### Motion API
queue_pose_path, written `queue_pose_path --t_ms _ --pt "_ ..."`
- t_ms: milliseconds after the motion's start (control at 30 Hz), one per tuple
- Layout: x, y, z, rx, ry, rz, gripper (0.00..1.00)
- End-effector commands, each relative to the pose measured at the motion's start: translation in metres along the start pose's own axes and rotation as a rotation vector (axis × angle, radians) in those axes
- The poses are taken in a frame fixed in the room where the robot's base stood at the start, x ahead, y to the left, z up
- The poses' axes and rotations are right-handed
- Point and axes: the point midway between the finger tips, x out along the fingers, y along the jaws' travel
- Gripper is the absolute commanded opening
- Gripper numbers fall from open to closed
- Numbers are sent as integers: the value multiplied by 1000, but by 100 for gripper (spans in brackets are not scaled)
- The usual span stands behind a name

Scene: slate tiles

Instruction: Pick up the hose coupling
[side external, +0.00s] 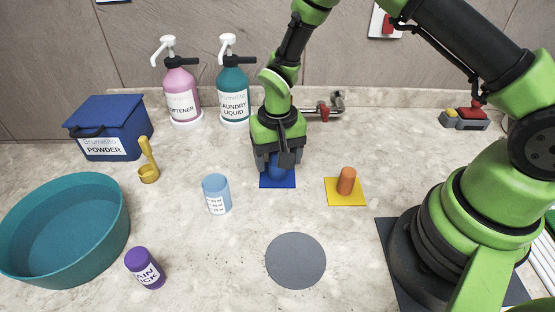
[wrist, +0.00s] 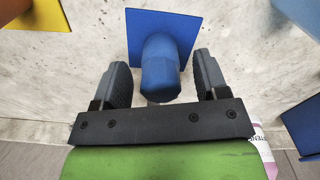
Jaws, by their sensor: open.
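A blue, round-topped piece, which may be the hose coupling, stands on a blue square (side external: 278,184). In the wrist view the blue piece (wrist: 160,68) lies between the two fingers of my gripper (wrist: 162,75), with a visible gap on each side. In the side view my gripper (side external: 279,161) is open and lowered over the blue piece, hiding most of it. An orange cylinder (side external: 347,180) stands upright on a yellow square (side external: 335,198) to the right. The frames do not show for certain which piece is the coupling.
A light blue measuring cup (side external: 216,194) and a yellow scoop (side external: 149,173) stand to the left. Two pump bottles (side external: 182,98) (side external: 234,98) and a red-handled tap (side external: 325,111) are behind. A grey disc (side external: 296,261) lies in front, with bare counter around it.

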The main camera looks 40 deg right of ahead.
Motion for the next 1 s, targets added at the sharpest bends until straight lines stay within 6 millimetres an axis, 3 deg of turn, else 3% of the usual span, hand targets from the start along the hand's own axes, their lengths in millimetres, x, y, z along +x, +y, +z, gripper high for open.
queue_pose_path --t_ms 133,400,633,1000 --pt "18 0 0 1 -1 0 67" --pt "21 0 0 0 0 -1 67" --pt "21 0 0 0 0 0 14" --pt "16 -1 0 0 2 -2 12"
